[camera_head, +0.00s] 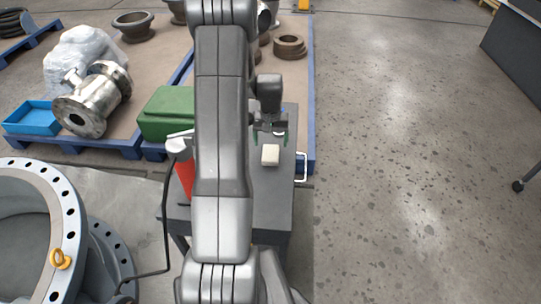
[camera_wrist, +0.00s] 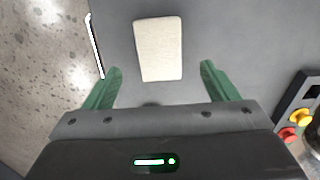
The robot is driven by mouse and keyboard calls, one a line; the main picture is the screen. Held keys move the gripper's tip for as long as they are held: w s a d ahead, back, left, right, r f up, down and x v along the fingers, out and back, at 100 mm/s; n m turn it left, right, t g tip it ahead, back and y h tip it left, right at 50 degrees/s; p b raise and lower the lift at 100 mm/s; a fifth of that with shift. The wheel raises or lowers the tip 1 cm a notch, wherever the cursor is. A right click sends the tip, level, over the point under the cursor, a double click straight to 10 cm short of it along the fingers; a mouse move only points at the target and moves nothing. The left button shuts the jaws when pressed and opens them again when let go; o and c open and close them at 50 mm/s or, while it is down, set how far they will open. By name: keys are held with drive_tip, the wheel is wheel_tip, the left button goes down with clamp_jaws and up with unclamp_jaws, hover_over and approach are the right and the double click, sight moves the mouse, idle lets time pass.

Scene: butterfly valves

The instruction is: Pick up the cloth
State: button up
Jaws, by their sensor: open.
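The cloth (camera_head: 270,155) is a small cream-white rectangle lying flat on the dark grey top of a cart (camera_head: 278,205). In the wrist view the cloth (camera_wrist: 158,48) lies ahead of my gripper, centred a little left of the middle between the fingers. My gripper (camera_head: 270,137) is above the cart top, just beyond the cloth in the head view.
A red and white bottle-like object (camera_head: 184,168) stands on the cart, partly behind my arm. A white handle (camera_head: 302,167) is on the cart's right edge. A green box (camera_head: 166,113) and metal valve (camera_head: 95,100) sit on pallets beyond. Open floor (camera_head: 410,170) lies right.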

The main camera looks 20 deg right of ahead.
sight(271, 152)
drive_tip(key=shift+s+f, duration=0.15)
drive_tip(key=shift+f, duration=2.55)
drive_tip(key=c, duration=1.1)
drive_tip(key=shift+o, duration=0.2)
wheel_tip(271, 152, up, 10)
drive_tip(key=shift+o, duration=0.9)
drive_tip(key=shift+a, duration=0.15)
drive_tip(key=shift+c, duration=0.6)
